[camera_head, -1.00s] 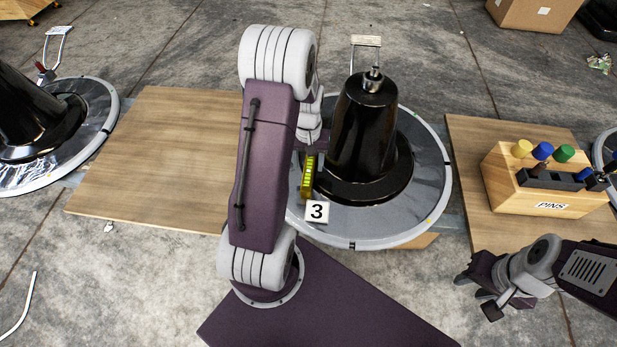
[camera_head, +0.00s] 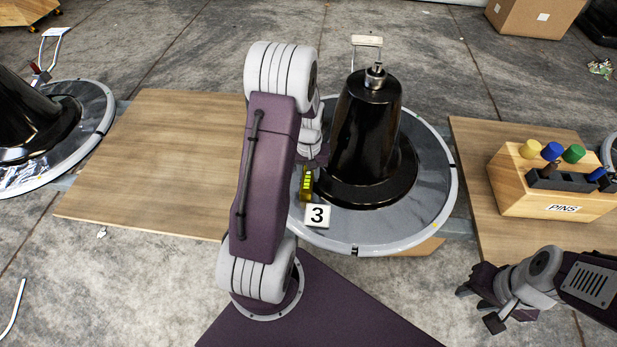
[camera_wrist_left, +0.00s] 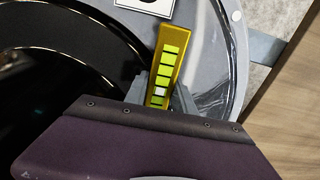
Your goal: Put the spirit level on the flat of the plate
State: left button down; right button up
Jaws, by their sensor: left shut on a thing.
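The spirit level (camera_head: 306,184) is a short yellow bar with bright green segments. It also shows in the left wrist view (camera_wrist_left: 170,62), where my left gripper (camera_wrist_left: 160,98) is shut on it. In the head view my left gripper (camera_head: 312,165) is mostly hidden by its own arm. The level is over the left part of the round grey plate (camera_head: 425,225), beside the black cone-shaped column. I cannot tell whether it touches the plate. My right gripper (camera_head: 480,300) is at the lower right, apart from everything; its jaw opening is unclear.
The black column (camera_head: 365,130) stands on the plate with a lever on top. A card marked 3 (camera_head: 317,216) is at the plate's front left. Wooden boards (camera_head: 150,160) lie on both sides. A PINS box (camera_head: 550,190) stands at right. Another column and plate (camera_head: 85,125) are at left.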

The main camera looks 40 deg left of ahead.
aim_at(308, 173)
pick_arm(q)
notch_tip(308, 173, up, 9)
jog(key=p, duration=0.5)
jog(key=shift+r+p, duration=0.5)
jog(key=shift+r, duration=0.1)
jog(key=shift+f, duration=0.1)
